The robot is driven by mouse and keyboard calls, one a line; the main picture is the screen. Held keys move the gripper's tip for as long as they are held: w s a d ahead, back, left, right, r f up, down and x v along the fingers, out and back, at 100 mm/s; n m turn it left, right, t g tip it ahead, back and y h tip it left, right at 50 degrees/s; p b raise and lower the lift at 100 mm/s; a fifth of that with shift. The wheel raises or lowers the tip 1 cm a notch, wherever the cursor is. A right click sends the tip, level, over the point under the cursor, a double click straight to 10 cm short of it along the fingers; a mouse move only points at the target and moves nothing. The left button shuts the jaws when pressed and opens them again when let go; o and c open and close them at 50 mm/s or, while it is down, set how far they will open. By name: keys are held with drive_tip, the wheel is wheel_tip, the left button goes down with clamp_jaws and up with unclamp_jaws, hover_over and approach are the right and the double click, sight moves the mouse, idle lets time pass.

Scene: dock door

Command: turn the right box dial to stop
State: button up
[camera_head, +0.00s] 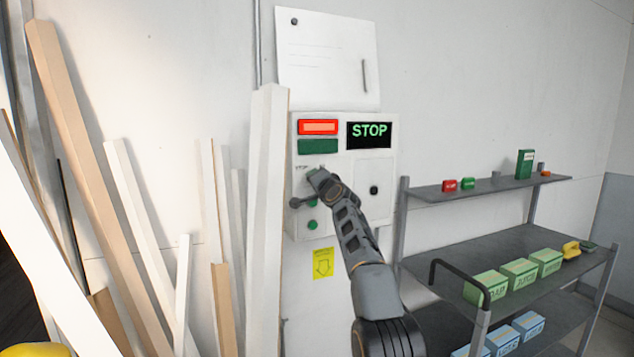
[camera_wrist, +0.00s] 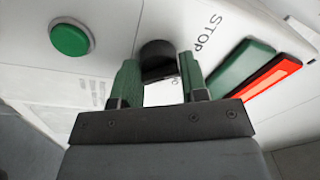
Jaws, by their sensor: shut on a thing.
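The control box (camera_head: 346,128) hangs on the wall, with a lit display (camera_head: 369,134) reading STOP. Its red lamp (camera_head: 318,127) is lit and the green lamp (camera_head: 318,146) below it is dark. My gripper (camera_head: 314,182) is at the left part of the box, covering the dial in the head view. In the wrist view my gripper (camera_wrist: 158,76) has its two green fingers shut on the black dial (camera_wrist: 158,52). The printed word STOP (camera_wrist: 206,33) stands beside the dial. The dial's pointer direction cannot be made out.
Tall boards (camera_head: 265,200) lean close on the left. A metal shelf (camera_head: 440,258) with boxes stands at right. A white cabinet (camera_head: 325,60) hangs above, and a yellow arrow label (camera_head: 323,263) is below.

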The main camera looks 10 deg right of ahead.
drive_tip(key=shift+w+f, duration=0.1)
drive_tip(key=shift+f, duration=0.2)
drive_tip(key=o, duration=0.8)
drive_tip(key=shift+o, duration=0.4)
drive_tip(key=shift+r, duration=0.15)
drive_tip(key=b+v, duration=1.3)
drive_tip(key=v, duration=0.1)
drive_tip(key=shift+a+r, duration=0.1)
